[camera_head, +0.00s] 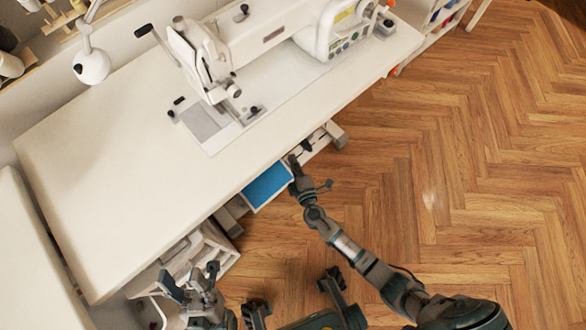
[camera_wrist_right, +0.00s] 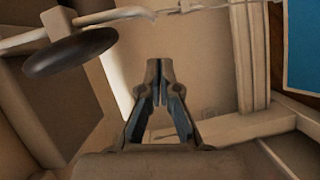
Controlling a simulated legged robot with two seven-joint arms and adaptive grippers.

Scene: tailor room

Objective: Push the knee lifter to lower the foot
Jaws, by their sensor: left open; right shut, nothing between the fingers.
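The knee lifter (camera_wrist_right: 70,52), a dark oval pad on a thin pale metal rod, shows at the upper left of the right wrist view. It is hidden under the tabletop in the head view. My right gripper (camera_wrist_right: 160,68) is shut and empty, to the right of the pad and apart from it. In the head view the right gripper (camera_head: 293,162) is at the table's front edge, partly under it. The sewing machine (camera_head: 265,35) stands on the table; its foot area (camera_head: 226,108) is too small to judge its height. My left gripper (camera_head: 190,279) is open and empty at the front left.
The white table (camera_head: 105,165) overhangs the right gripper's area. A blue panel (camera_head: 267,185) shows below its front edge, also in the wrist view (camera_wrist_right: 303,45). Pale table-frame beams (camera_wrist_right: 240,130) lie close to the right gripper. A white drawer unit (camera_head: 200,250) stands near the left gripper. Wooden floor (camera_head: 470,170) is clear at right.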

